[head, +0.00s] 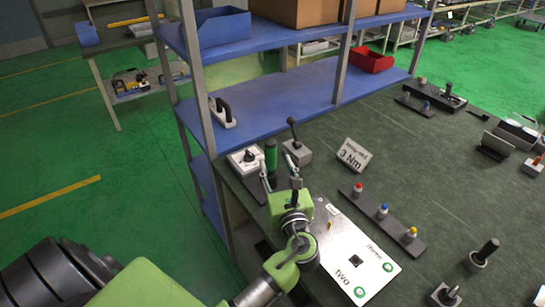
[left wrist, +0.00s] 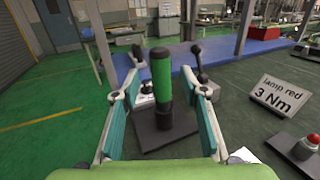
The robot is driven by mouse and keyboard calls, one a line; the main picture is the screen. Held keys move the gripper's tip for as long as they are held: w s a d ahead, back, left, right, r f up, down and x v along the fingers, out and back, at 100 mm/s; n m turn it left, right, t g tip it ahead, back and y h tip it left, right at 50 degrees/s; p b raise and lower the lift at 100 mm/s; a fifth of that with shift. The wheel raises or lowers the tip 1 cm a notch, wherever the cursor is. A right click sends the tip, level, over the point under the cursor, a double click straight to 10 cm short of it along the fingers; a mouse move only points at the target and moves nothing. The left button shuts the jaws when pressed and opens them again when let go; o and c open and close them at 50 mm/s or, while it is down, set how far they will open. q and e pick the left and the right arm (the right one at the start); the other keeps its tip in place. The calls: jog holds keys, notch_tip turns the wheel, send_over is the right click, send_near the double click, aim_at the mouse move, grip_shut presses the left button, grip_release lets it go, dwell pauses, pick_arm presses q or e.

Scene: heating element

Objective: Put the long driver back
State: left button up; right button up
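The long driver (head: 271,158) has a green handle with a dark top. It stands upright in a dark holder block (left wrist: 165,128) near the left edge of the workbench. The handle (left wrist: 161,78) also shows in the left wrist view, between my left gripper's fingers. My left gripper (head: 280,166) is open around the handle; in the left wrist view (left wrist: 160,95) gaps show between the handle and both finger pads. The driver's lower part is hidden by the holder and gripper. My right gripper is not in view.
A grey box with a black lever (head: 296,152) and a white-topped box (head: 244,158) stand close by. A "3 Nm" sign (head: 353,155), a strip with coloured buttons (head: 382,212) and a white panel (head: 345,250) lie to the right. A blue shelf (head: 290,95) stands behind.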

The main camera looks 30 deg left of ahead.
pick_arm(q)
jog(key=shift+b+v, duration=0.35)
jog(key=shift+v, duration=1.9)
